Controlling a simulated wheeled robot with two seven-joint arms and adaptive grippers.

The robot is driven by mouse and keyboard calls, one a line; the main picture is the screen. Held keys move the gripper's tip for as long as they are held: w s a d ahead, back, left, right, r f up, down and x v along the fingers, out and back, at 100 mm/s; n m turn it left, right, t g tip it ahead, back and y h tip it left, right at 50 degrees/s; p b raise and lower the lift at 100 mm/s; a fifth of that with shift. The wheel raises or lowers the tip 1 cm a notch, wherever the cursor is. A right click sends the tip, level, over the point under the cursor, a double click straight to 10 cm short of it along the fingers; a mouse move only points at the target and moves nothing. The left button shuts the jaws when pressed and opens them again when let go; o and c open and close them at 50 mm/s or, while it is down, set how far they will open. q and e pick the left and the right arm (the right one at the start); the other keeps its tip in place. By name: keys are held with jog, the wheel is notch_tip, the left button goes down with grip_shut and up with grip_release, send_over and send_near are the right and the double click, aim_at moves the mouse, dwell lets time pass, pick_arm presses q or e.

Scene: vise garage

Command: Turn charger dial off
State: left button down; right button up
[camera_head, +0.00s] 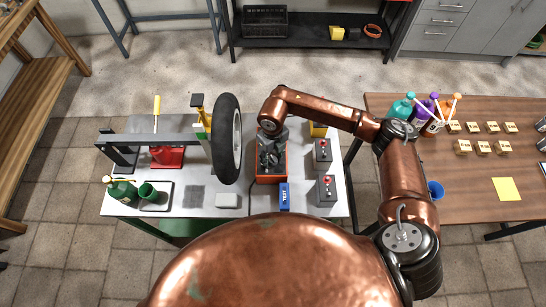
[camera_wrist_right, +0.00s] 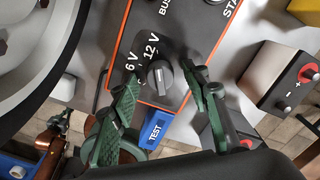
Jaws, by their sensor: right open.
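The charger (camera_head: 285,165) is an orange box with a black panel on the white-topped table, largely covered by my right gripper (camera_head: 270,150) in the head view. In the right wrist view its panel has an orange border and white labels "6 V" and "12 V". The dark dial (camera_wrist_right: 161,80) sits just below the "12 V" label, its ridge pointing roughly towards that label. My right gripper (camera_wrist_right: 164,80) is open, with its green fingers on either side of the dial. I cannot tell whether they touch it. My left gripper is not in view.
A wheel (camera_head: 227,138) stands close left of the charger. Two grey boxes with red knobs (camera_head: 323,152) are at its right, and a blue TEST block (camera_head: 285,196) is in front. A brown table (camera_head: 455,190) with bottles and small boxes stands at right.

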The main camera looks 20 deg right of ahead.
jog(key=shift+f, duration=0.3)
jog(key=shift+c, duration=0.7)
jog(key=c, duration=1)
